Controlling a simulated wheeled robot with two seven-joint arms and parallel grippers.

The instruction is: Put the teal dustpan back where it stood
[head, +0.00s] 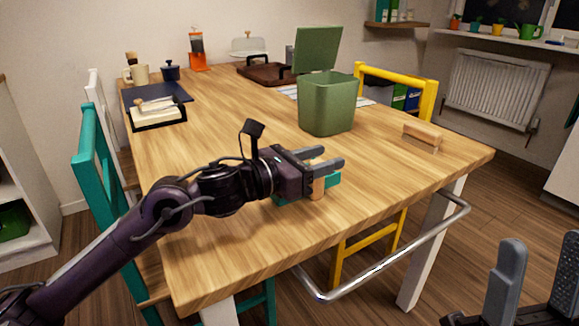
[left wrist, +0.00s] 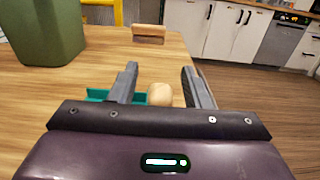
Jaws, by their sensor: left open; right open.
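The teal dustpan (head: 333,179) lies on the wooden table near its front edge, partly hidden under my left gripper. Its teal part (left wrist: 97,95) and the rounded end of a light wooden handle (left wrist: 160,94) show in the left wrist view. My left gripper (head: 332,157) is open just above the dustpan. In the left wrist view the wooden handle appears between the open fingers (left wrist: 159,69); I cannot tell whether they touch it. My right gripper (head: 540,245) is open and empty at the lower right, off the table.
A green bin (head: 326,108) with its lid raised stands behind the dustpan. A wooden block-like brush (head: 422,137) lies near the right edge. A teal chair (head: 87,150) is at the left, a yellow chair (head: 428,95) behind.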

